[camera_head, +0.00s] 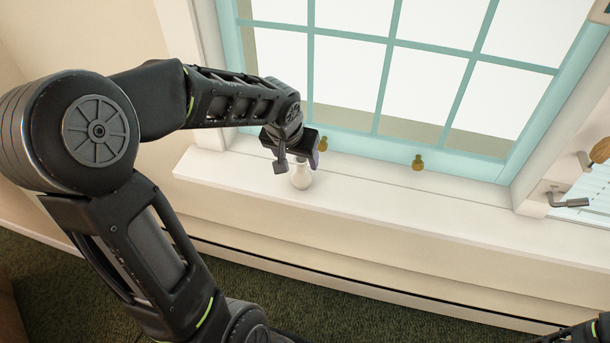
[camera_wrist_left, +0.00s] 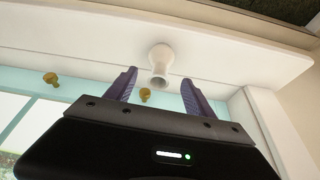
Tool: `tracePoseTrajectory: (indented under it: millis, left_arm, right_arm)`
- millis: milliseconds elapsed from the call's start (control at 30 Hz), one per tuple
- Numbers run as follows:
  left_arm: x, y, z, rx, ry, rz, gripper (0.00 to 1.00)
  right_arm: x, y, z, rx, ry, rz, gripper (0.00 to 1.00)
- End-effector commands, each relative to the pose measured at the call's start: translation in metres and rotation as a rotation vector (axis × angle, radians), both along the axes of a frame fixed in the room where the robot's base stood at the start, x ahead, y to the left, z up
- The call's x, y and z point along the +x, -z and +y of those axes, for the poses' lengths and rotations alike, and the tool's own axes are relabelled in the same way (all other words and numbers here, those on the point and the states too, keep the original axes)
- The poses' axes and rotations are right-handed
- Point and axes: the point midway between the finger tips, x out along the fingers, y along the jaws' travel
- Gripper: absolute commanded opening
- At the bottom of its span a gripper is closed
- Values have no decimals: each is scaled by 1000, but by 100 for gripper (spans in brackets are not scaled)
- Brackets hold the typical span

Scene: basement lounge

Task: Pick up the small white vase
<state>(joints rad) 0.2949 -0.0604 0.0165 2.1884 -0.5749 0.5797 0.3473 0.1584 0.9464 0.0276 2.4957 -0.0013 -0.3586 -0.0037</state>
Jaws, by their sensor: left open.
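The small white vase (camera_head: 301,176) stands on the white window sill, just below my left gripper (camera_head: 297,163) in the head view. The gripper hides part of its upper portion. In the left wrist view the vase (camera_wrist_left: 161,62) shows past the fingertips, between the two purple-grey fingers of my left gripper (camera_wrist_left: 155,78). The fingers are spread apart with a gap on each side of the vase, and the gripper is empty. Whether a finger touches the vase cannot be told. My right gripper is not clearly seen; only part of my right arm shows at the bottom right corner.
The sill (camera_head: 400,215) is clear to the right of the vase. The teal window frame (camera_head: 440,162) rises behind it, with brass knobs (camera_head: 418,163) at its lower edge. A metal handle (camera_head: 570,201) juts out at the right window.

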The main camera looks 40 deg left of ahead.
Motion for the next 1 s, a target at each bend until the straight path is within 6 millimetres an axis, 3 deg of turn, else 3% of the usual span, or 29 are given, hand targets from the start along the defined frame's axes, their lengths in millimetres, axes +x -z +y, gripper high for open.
tracePoseTrajectory:
  millis: [300,667,1000]
  left_arm:
    - [9,23,2,-1,1,0,62]
    - [11,27,3,-1,1,0,62]
    - [26,68,7,-2,2,1,62]
  right_arm:
    - [0,4,0,0,0,0,36]
    - [0,4,0,0,0,-1,36]
    - [0,11,0,0,0,-1,36]
